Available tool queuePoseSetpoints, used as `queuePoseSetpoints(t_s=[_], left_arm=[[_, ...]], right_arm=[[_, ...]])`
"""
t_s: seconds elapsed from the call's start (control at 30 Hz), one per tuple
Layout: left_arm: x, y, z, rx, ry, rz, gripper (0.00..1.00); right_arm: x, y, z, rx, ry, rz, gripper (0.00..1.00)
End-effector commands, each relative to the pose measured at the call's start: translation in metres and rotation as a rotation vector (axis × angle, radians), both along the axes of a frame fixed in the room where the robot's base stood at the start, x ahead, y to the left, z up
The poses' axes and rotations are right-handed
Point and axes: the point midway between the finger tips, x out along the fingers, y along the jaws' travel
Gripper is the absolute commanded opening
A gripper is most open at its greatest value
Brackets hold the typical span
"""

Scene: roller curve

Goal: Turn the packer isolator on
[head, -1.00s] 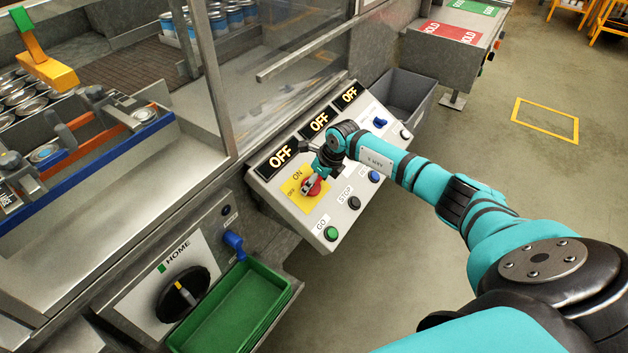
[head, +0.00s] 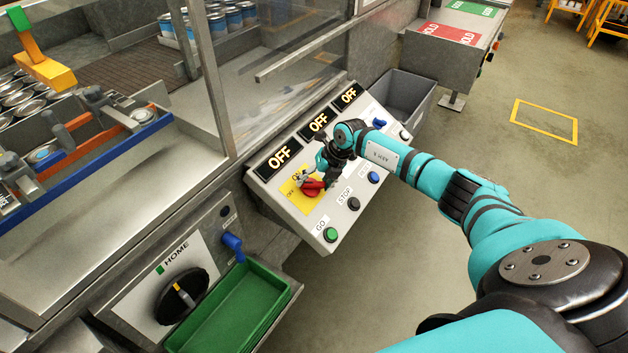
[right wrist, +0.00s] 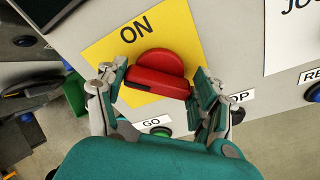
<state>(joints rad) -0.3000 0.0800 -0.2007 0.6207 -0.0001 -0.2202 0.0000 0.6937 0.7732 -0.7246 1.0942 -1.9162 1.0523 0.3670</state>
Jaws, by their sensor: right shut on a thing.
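The red isolator handle (head: 313,188) sits on a yellow plate (head: 291,196) marked ON and OFF, on the sloping grey control panel (head: 270,187). My right gripper (head: 308,181) is on the handle. In the right wrist view the red handle (right wrist: 158,68) has its raised bar between the two fingertips of my right gripper (right wrist: 157,85), which is shut on it. The word ON stands on the plate just above the handle there; OFF is not visible in that view. My left gripper is not in view.
Three displays along the panel's top read OFF, the nearest one (head: 279,157) behind the isolator. Green GO (head: 331,234), black STOP (head: 354,203) and blue (head: 374,177) buttons lie close to the gripper. A clear guard (head: 290,40) stands behind. A green tray (head: 228,305) is lower left.

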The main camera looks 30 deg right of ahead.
Motion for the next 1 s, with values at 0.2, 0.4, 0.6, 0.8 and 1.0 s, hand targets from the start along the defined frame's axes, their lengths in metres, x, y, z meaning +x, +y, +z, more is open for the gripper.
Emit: queuePoseSetpoints(t_s=[0.2,0.4,0.6,0.8,1.0], left_arm=[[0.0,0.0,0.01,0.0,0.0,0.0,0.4],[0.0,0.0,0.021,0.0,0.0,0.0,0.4],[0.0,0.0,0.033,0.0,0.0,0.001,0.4],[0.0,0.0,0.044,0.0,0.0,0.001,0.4],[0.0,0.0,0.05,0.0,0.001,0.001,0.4]], right_arm=[[0.0,-0.003,0.003,0.095,0.037,-0.181,0.36],[-0.001,-0.004,0.003,0.181,0.073,-0.344,0.36],[-0.001,-0.005,0.003,0.258,0.103,-0.49,0.36],[-0.002,-0.005,0.002,0.32,0.128,-0.605,0.36],[-0.002,-0.005,0.0,0.36,0.144,-0.678,0.36]])
